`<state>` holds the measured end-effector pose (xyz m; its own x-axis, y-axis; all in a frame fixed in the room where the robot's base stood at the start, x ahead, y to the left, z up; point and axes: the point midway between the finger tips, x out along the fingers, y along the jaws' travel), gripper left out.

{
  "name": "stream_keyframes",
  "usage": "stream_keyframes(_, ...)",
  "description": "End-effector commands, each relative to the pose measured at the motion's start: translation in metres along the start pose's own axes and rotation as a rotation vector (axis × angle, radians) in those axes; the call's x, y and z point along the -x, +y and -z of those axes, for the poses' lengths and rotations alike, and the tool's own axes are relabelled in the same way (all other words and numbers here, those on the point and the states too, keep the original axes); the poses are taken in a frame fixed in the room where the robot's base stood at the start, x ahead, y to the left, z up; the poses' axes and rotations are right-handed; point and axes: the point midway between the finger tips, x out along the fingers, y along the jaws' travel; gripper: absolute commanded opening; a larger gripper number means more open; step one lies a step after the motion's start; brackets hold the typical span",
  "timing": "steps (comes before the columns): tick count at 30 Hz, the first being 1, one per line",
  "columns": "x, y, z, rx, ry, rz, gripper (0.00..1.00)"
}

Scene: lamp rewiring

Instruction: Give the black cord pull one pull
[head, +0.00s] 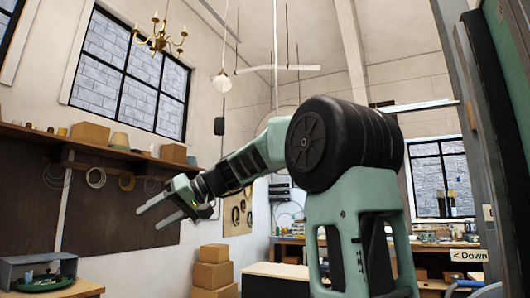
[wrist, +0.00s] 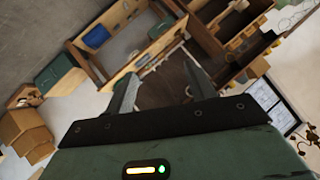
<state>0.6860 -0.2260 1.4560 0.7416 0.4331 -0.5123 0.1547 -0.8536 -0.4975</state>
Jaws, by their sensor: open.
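A small dark rounded block (head: 219,126) shows against the pale wall in the head view, below the white pendant lamp (head: 222,80). It may be the black cord pull, but I cannot make out a cord on it. My gripper (head: 148,218) is open and empty, lower and to the left of that block in the picture, with its fingers pointing left. In the wrist view my gripper (wrist: 158,68) shows two spread fingers with nothing between them. I cannot make out a cord pull in the wrist view.
A wall shelf (head: 90,146) with boxes and coiled wires runs along the left. Stacked cardboard boxes (head: 212,270) stand below my arm. A brass chandelier (head: 160,38) and a white bar (head: 290,68) hang high up. A dark panel (head: 500,120) stands close on the right.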

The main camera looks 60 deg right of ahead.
Motion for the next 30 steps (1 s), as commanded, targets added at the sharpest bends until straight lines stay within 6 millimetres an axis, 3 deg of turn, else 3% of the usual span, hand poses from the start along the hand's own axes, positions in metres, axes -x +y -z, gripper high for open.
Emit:
stream_keyframes(1,0.037,0.011,0.03,0.017,0.082,-0.017,0.55)
stream_keyframes(6,0.154,0.031,0.096,0.129,0.321,-0.069,0.55)
stream_keyframes(12,0.283,0.027,0.137,0.311,0.532,-0.17,0.55)
stream_keyframes(15,0.326,0.019,0.144,0.389,0.592,-0.215,0.55)
stream_keyframes(18,0.353,0.013,0.147,0.442,0.626,-0.245,0.55)
stream_keyframes(21,0.363,0.009,0.149,0.47,0.641,-0.258,0.55)
stream_keyframes(25,0.359,0.008,0.156,0.474,0.645,-0.258,0.55)
stream_keyframes(30,0.338,0.01,0.174,0.471,0.643,-0.256,0.55)
